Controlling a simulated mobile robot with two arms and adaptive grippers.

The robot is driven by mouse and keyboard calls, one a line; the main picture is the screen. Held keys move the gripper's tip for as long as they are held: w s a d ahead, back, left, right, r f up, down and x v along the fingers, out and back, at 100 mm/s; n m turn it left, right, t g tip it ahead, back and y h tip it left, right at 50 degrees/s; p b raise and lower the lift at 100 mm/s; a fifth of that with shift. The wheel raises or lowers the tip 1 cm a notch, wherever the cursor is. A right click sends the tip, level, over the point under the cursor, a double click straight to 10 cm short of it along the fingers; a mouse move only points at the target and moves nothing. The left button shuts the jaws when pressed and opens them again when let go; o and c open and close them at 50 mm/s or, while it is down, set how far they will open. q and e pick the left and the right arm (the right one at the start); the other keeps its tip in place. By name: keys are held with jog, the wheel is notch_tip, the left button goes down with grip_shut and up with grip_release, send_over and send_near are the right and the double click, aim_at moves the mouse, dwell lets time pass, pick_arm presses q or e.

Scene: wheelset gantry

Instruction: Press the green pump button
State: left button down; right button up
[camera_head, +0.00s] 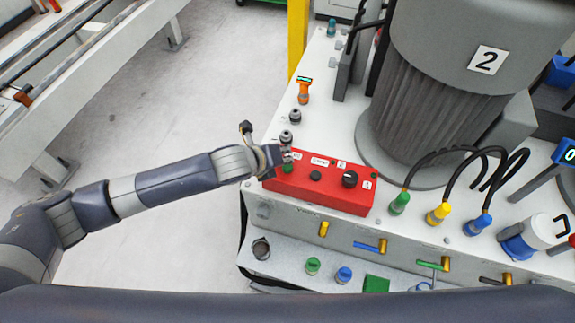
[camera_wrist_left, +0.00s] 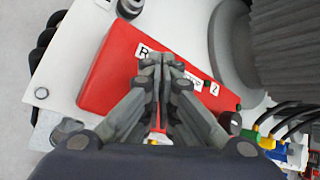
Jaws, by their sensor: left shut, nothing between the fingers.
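The red control box (camera_head: 325,193) lies on the white machine top; it also fills much of the left wrist view (camera_wrist_left: 108,78). The green button (camera_head: 288,168) is at the box's left end, partly covered by my left gripper (camera_head: 286,154). My left gripper is shut and empty, its tips over the left end of the box beside the button. In the left wrist view the shut fingers (camera_wrist_left: 160,60) lie over the box face, and the green button cannot be made out. Whether the fingers touch the button cannot be told. My right gripper is not in view.
On the box are a black button (camera_head: 315,175) and a black knob (camera_head: 349,179). A large grey motor (camera_head: 440,120) marked 2 stands behind. Green, yellow and blue cable plugs (camera_head: 438,213) are to the right. Grey fittings (camera_head: 294,116) stand behind the box. Open floor lies left.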

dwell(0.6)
pick_arm(q)
jog(key=shift+f, duration=0.45)
jog(key=shift+f, duration=0.5)
dwell(0.8)
jog(key=shift+r+p, duration=0.9)
